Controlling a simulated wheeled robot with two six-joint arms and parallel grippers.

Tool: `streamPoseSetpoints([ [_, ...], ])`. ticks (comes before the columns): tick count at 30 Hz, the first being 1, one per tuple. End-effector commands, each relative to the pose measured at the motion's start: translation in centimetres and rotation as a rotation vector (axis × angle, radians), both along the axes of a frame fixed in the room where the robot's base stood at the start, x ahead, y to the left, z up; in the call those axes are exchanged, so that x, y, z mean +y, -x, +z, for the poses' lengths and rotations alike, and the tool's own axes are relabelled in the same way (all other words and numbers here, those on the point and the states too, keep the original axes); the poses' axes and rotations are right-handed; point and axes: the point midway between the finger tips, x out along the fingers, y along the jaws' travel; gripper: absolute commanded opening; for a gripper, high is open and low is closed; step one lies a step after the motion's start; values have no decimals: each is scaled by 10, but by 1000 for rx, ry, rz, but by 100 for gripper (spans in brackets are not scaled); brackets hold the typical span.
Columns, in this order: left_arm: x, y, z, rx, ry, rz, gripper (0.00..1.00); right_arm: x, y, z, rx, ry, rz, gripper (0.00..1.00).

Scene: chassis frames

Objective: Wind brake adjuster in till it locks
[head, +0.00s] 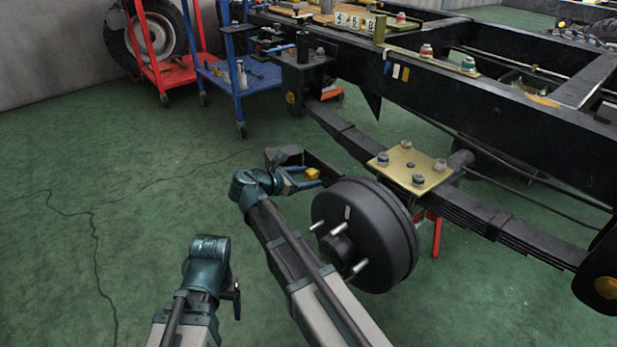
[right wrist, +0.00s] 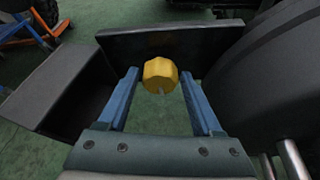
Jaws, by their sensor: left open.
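The brake adjuster (head: 312,173) is a yellow faceted knob on a dark bracket behind the black brake drum (head: 362,235). In the right wrist view the yellow knob (right wrist: 160,75) sits between the tips of my right gripper's blue fingers (right wrist: 160,78). A narrow gap shows on each side of the knob, so the fingers look open around it. In the head view my right gripper (head: 297,179) reaches the knob from the left. My left gripper (head: 237,300) is open and low at the front left, away from the drum; its fingers are mostly hidden.
The black chassis frame (head: 450,95) runs across the back right, with a leaf spring (head: 465,212) and brass plate (head: 412,165) beside the drum. A blue cart (head: 235,80) and a red wheel trolley (head: 180,75) stand at the back left. The green floor is clear on the left.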

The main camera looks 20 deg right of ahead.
Motion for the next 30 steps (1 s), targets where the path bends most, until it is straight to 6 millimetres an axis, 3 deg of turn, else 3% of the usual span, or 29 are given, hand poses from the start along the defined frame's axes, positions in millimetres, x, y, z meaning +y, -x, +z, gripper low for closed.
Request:
streamPoseSetpoints([
  [1, 0, 0, 0, 0, 0, 0, 81, 0, 0, 0, 0, 0, 0, 56],
  [10, 0, 0, 0, 0, 0, 0, 81, 0, 0, 0, 0, 0, 0, 2],
  [27, 0, 0, -3, 0, 0, 0, 81, 0, 1, 0, -118, -43, -1, 0],
  [28, 0, 0, -3, 0, 0, 0, 81, 0, 1, 0, -117, -43, -1, 52],
  [30, 0, 0, -3, 0, 0, 0, 81, 0, 1, 0, -117, -43, -1, 65],
])
